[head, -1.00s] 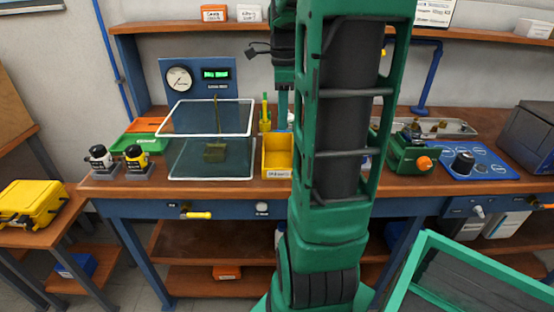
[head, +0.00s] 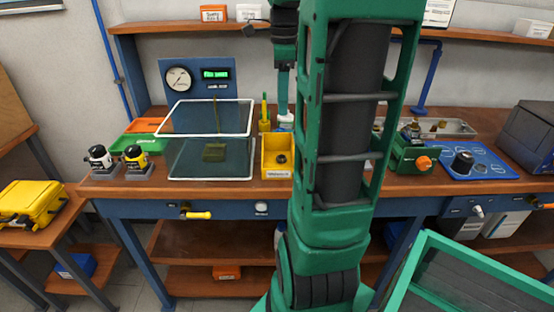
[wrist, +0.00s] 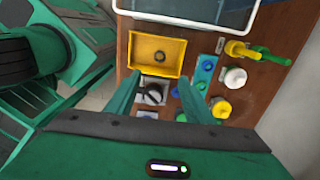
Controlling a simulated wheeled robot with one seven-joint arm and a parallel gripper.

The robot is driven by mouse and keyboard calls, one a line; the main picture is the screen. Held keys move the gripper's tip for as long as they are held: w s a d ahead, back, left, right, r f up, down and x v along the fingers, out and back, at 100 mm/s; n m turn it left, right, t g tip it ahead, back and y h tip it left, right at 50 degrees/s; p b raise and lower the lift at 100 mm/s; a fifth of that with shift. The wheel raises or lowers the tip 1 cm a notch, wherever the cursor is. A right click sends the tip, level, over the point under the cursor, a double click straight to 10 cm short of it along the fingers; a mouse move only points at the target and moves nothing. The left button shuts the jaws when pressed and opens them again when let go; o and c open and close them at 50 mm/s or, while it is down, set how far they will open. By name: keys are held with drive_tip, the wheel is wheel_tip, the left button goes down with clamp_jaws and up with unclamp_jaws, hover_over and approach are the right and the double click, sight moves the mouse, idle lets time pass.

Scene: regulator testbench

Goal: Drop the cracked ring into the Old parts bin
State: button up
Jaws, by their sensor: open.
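The yellow bin (head: 277,170) stands on the bench right of the glass tank, with a label on its front too small to read surely. A small dark ring (head: 281,159) lies inside it. In the wrist view the ring (wrist: 160,57) rests on the floor of the yellow bin (wrist: 140,44), touching no finger. My gripper (wrist: 166,84) is open and empty, its two green fingers apart, above the bench by the bin. In the head view my arm hides part of the bench to the right of the bin.
A clear tank (head: 212,145) with a white rim stands left of the bin. A green device (head: 412,155) and a blue panel (head: 475,165) stand right of my arm. In the wrist view, a white-capped bottle (wrist: 235,77) and yellow parts crowd the bench near the right finger.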

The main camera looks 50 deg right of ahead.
drive_tip(key=shift+r, duration=2.8)
drive_tip(key=s+a+f+n, duration=1.4)
drive_tip(key=a+f+n, duration=0.2)
drive_tip(key=n, duration=0.5)
drive_tip(key=shift+a+f+n, duration=0.3)
drive_tip(key=shift+a+f, duration=0.05)
drive_tip(key=shift+f, duration=0.6)
drive_tip(key=shift+w, duration=0.1)
drive_tip(key=shift+w+f, duration=0.2)
drive_tip(key=shift+w, duration=0.4)
